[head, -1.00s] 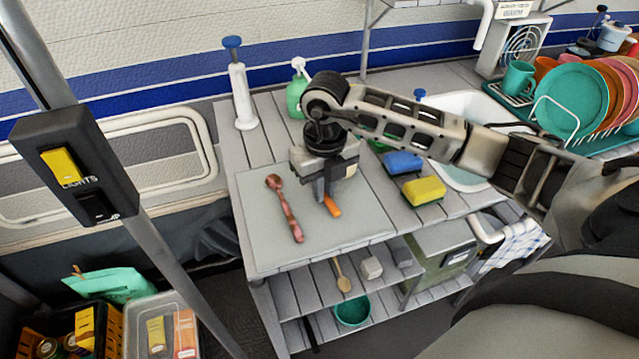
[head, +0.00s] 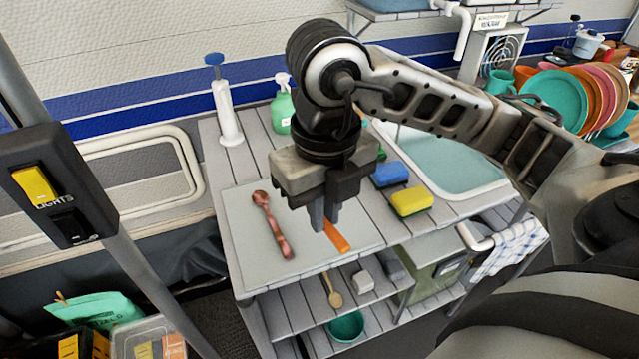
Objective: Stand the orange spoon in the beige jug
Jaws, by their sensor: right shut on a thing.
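My right gripper (head: 325,222) is shut on the orange spoon (head: 337,237), above the front part of the counter's pale board. Only a short orange length of the spoon shows beside the fingertips; the gripper hides the rest. I do not see the beige jug in this view. My left gripper is not in view.
A reddish-brown spoon (head: 272,226) lies on the pale board (head: 245,260), left of the gripper. A blue sponge (head: 392,173) and a yellow sponge (head: 414,201) lie to the right, by the sink (head: 455,165).

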